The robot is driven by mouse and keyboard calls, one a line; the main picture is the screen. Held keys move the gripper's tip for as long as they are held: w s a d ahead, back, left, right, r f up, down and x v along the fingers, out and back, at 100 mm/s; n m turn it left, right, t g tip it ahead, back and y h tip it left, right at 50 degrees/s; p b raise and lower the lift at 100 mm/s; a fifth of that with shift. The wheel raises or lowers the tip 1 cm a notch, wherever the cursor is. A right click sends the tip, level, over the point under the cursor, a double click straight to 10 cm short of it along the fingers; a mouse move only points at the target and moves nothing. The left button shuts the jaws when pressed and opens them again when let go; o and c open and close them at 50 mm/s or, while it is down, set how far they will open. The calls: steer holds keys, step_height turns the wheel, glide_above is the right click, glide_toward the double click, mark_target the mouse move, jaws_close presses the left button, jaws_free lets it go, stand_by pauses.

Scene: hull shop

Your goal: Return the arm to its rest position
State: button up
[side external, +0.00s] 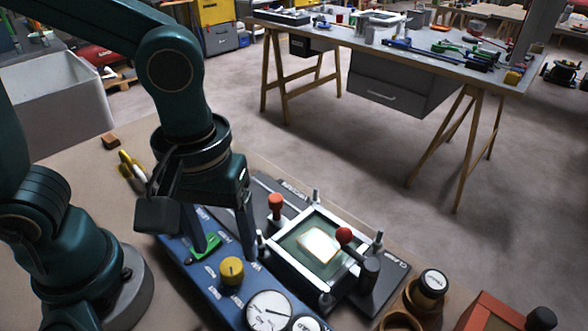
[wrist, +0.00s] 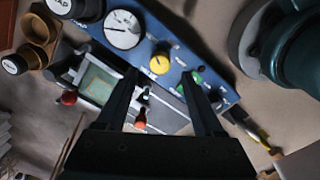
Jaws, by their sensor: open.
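My gripper (side external: 226,252) hangs over the blue control panel (side external: 175,249) in the side view, fingers pointing down. Its two fingers are apart with nothing seen between them; the wrist view also shows the open gripper (wrist: 158,75). A green part (side external: 208,247) of the panel is close to one fingertip; I cannot tell whether they touch. A yellow knob (side external: 232,270) stands on the panel near the other finger. The arm is bent forward over the bench.
A clamp frame (side external: 284,264) with red-topped handles (side external: 275,203) stands right of my gripper. A red box (side external: 492,312) is front right.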

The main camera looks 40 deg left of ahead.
steer(key=a+r+m+t, duration=0.5)
steer(key=a+m, duration=0.1)
steer(key=a, duration=0.3)
steer(key=shift+w+a+r+m, duration=0.15)
steer(key=shift+w+r+m, duration=0.15)
steer(key=shift+m, duration=0.1)
